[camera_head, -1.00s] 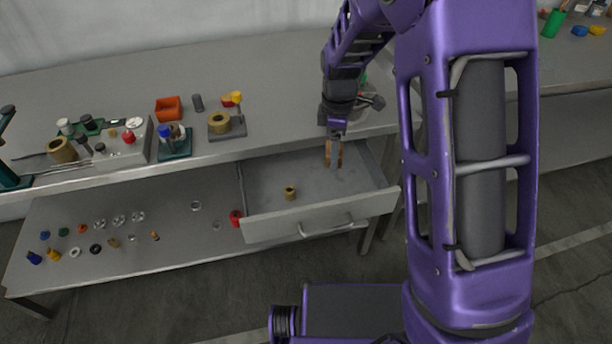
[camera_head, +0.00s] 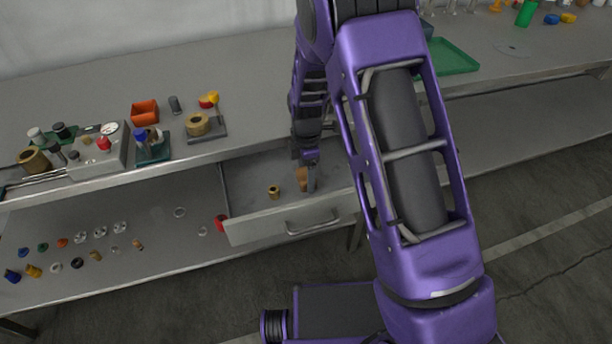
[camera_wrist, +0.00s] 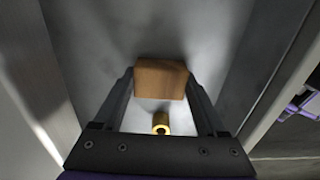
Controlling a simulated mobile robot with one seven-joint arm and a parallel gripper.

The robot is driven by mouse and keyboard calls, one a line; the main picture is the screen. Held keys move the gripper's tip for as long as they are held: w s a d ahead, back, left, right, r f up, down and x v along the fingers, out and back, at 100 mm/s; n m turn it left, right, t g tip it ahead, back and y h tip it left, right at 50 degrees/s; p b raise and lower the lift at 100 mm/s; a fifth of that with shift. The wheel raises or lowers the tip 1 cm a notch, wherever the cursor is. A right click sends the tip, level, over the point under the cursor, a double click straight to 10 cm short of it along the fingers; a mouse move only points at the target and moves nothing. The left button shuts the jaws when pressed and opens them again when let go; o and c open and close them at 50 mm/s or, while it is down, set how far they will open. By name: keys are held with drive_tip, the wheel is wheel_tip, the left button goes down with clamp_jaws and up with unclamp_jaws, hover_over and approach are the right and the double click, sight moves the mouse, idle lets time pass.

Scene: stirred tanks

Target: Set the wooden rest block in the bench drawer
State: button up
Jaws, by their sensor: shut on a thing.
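The wooden rest block (camera_head: 302,178) is between the fingers of my gripper (camera_head: 307,184), low inside the open bench drawer (camera_head: 283,227). The wrist view shows the tan block (camera_wrist: 160,79) held across the tips of both fingers of my gripper (camera_wrist: 160,82), with the grey drawer floor (camera_wrist: 115,30) behind it. I cannot tell whether the block touches the floor. My gripper is shut on the block. Part of the drawer is hidden behind my arm.
A small brass bushing (camera_head: 273,191) stands in the drawer left of the block and shows in the wrist view (camera_wrist: 160,123). The bench top above holds an orange bin (camera_head: 145,112) and a brass ring on a stand (camera_head: 198,125). Small parts lie on the lower shelf (camera_head: 150,240).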

drive_tip(key=shift+f, duration=0.2)
drive_tip(key=shift+f, duration=0.15)
drive_tip(key=o, duration=1.3)
wheel_tip(320, 180, up, 12)
drive_tip(key=p, duration=0.1)
drive_tip(key=shift+r, duration=0.2)
